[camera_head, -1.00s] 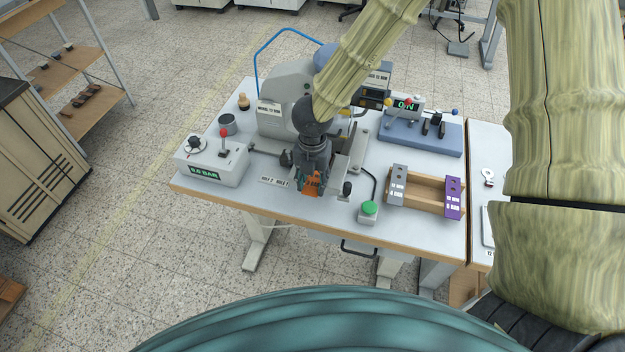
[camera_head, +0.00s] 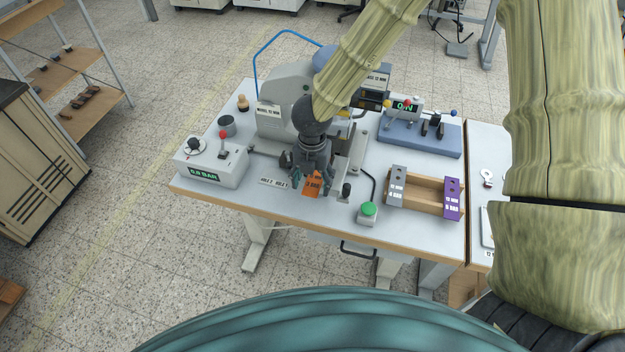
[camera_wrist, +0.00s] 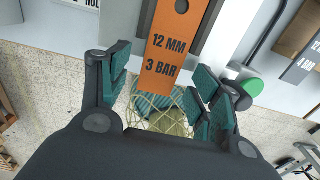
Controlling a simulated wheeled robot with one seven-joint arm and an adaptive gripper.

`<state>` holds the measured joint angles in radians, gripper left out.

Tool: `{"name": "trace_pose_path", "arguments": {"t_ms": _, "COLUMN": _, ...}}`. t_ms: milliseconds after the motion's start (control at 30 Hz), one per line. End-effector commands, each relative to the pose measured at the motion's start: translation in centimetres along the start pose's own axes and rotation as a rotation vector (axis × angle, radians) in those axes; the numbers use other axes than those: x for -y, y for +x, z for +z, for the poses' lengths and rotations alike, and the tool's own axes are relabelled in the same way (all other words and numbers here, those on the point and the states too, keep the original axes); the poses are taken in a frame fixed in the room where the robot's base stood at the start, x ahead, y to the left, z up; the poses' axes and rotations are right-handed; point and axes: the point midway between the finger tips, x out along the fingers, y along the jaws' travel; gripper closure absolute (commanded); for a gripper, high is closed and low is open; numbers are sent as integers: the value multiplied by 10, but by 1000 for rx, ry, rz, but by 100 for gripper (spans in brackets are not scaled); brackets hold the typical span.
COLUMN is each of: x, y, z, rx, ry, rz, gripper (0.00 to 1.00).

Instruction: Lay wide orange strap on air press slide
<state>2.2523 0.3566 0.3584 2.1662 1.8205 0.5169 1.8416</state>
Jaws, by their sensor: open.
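The wide orange strap (camera_head: 313,184) shows at the front of the press in the head view. In the wrist view the orange strap (camera_wrist: 173,38), marked "12 MM" and "3 BAR", lies over a dark piece of the press slide (camera_wrist: 214,20), with a hole near its far end. Its near end sticks out between my fingers. My gripper (camera_head: 310,178) is at the strap's near end; in the wrist view my gripper (camera_wrist: 163,90) is open, its teal-padded fingers spread on both sides of the strap and apart from it. The air press (camera_head: 288,95) is partly hidden by my arm.
A control box (camera_head: 210,163) reading "0.0 BAR" stands left. A green button (camera_head: 369,209) is right of my gripper. A wooden rack (camera_head: 420,192) holds a grey and a purple strap. A blue fixture (camera_head: 420,135) stands behind it.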

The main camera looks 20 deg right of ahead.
Motion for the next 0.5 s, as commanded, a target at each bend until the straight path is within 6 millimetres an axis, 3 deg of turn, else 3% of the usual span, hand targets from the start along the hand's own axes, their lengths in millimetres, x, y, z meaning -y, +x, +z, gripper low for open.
{"name": "trace_pose_path", "arguments": {"t_ms": 167, "x": -1, "y": -20, "z": 1, "rx": 1, "ry": 2, "rz": 4, "gripper": 36}}
{"name": "trace_pose_path", "arguments": {"t_ms": 500, "x": 0, "y": -82, "z": 1, "rx": 1, "ry": 2, "rz": 4, "gripper": 36}}
